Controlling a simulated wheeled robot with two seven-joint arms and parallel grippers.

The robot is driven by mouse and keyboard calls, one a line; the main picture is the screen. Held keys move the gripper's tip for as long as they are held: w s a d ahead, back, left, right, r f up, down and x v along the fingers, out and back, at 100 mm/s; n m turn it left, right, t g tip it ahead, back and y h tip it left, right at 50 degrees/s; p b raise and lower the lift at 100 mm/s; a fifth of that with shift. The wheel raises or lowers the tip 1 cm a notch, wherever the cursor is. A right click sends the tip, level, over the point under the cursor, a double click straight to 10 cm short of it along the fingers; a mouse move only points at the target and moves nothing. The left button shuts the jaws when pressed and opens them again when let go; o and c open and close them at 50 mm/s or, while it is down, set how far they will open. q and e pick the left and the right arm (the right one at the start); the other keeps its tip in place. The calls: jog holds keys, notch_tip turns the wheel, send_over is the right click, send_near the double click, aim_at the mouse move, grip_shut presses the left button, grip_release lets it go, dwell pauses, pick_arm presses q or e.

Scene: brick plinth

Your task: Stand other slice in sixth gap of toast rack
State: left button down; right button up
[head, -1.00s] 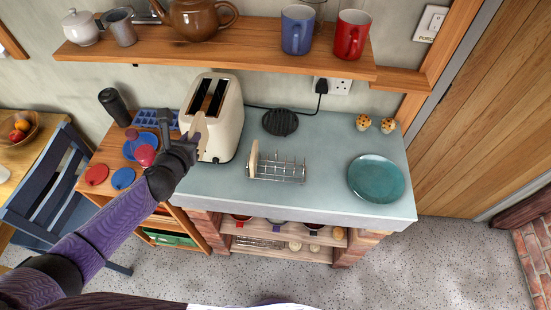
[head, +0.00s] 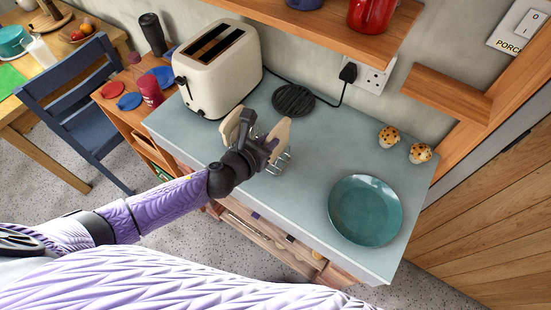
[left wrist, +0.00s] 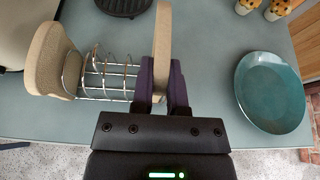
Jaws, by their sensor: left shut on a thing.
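My left gripper (head: 268,146) is shut on a pale toast slice (head: 280,137), which is upright and edge-on in the left wrist view (left wrist: 163,40). The wire toast rack (head: 284,163) is partly hidden behind the gripper; its wire loops show in the left wrist view (left wrist: 112,75). The held slice is at the rack's right end; I cannot tell whether its lower edge is between the wires. Another slice (head: 232,121) stands in the rack's left end, also visible in the left wrist view (left wrist: 48,62). My right gripper is out of view.
The cream toaster (head: 217,75) stands behind and left of the rack. A teal plate (head: 365,210) lies empty to the right. A wooden shelf (head: 300,30) overhangs the back.

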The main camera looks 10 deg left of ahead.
pick_arm(q)
notch_tip(320, 180, down, 5)
jog(key=b, duration=0.2)
jog(key=shift+s+d+r+b, duration=0.1)
jog(key=shift+r+b, duration=0.1)
jog(key=shift+b, duration=0.1)
jog(key=shift+r, duration=0.25)
jog(key=shift+f, duration=0.1)
jog(key=c, duration=1.1)
grip_release()
jog(key=shift+f, duration=0.1)
jog(key=o, duration=0.5)
jog(key=shift+c, duration=0.2)
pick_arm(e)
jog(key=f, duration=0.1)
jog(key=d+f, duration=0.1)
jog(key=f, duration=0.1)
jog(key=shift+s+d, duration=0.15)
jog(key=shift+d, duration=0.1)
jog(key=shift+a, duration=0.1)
